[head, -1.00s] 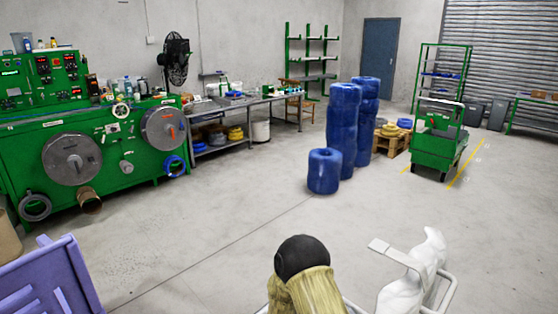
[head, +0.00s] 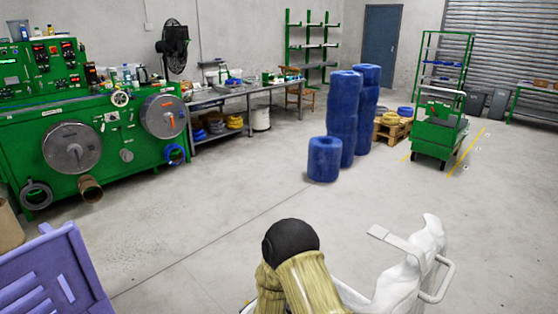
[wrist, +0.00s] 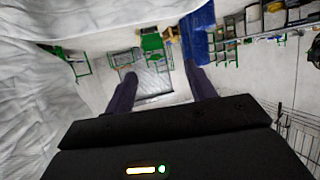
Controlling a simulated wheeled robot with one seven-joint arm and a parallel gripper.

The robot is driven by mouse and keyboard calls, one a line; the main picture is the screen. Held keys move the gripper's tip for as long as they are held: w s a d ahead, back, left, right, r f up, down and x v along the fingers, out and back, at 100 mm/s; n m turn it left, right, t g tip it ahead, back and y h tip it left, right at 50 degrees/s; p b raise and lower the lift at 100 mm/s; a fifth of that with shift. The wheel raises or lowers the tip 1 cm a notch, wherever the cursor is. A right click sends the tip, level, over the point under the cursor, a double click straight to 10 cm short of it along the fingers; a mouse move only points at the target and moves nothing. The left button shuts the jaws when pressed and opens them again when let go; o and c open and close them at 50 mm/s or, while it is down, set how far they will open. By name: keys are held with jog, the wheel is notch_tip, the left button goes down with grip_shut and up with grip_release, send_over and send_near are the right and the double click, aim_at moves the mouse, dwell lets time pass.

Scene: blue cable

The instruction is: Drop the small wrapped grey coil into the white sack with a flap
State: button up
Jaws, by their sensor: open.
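The white sack (head: 400,285) stands at the bottom right of the head view, with its pale flap (head: 392,240) sticking out to the left. Its white wrinkled cloth (wrist: 40,110) fills the left side of the wrist view, close beside my gripper. My gripper (wrist: 161,72) is open in the wrist view, with two dark fingers apart and nothing visible between them. In the head view my arm hides it. I cannot make out the small wrapped grey coil in either current view.
A light metal frame (head: 437,280) stands by the sack. A wire mesh (wrist: 298,130) shows right of my gripper. A purple crate (head: 45,275) is at lower left. Blue wrapped coils (head: 324,159) stand farther back, and a green machine (head: 130,150) at left. The floor between is clear.

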jog(key=v, duration=1.3)
jog(key=shift+a, duration=0.1)
